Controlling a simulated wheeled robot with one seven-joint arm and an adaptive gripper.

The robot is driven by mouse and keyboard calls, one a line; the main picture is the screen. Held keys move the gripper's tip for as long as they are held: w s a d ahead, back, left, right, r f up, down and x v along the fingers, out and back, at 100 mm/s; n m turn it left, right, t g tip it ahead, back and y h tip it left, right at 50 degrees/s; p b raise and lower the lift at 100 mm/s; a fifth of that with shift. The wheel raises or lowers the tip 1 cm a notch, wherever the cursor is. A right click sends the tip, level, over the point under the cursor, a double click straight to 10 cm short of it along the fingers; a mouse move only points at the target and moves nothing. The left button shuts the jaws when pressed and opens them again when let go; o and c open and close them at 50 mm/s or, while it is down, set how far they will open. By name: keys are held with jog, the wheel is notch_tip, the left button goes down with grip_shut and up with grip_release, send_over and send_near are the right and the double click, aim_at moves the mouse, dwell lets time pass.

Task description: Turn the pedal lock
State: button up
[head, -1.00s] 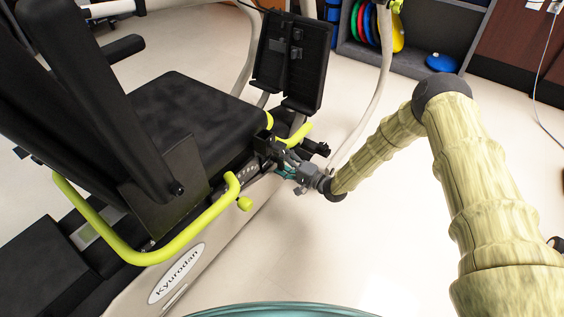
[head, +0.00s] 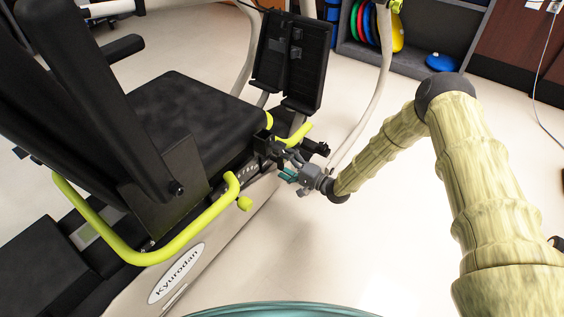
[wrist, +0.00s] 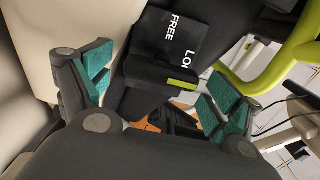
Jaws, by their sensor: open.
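The pedal lock is a black lever (wrist: 160,72) with a yellow-green stripe. It sits beside a black plate (wrist: 172,38) lettered FREE and, partly cut off, LO. In the wrist view the lever lies between the two teal-padded fingers of my gripper (wrist: 158,88), which are spread apart with a gap on each side. I cannot tell whether either finger touches it. In the head view my gripper (head: 287,165) is at the side of the stepper, just below the front of the seat. The lock itself is too small and hidden to make out there.
A yellow-green handle bar (head: 190,232) runs along the seat's near side, left of my gripper. The black seat (head: 180,110) is up and left. A black pedal (head: 292,62) stands beyond. Clear floor (head: 330,250) lies right of the stepper.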

jog(key=v, duration=1.1)
jog(key=shift+w, duration=0.1)
jog(key=shift+a, duration=0.1)
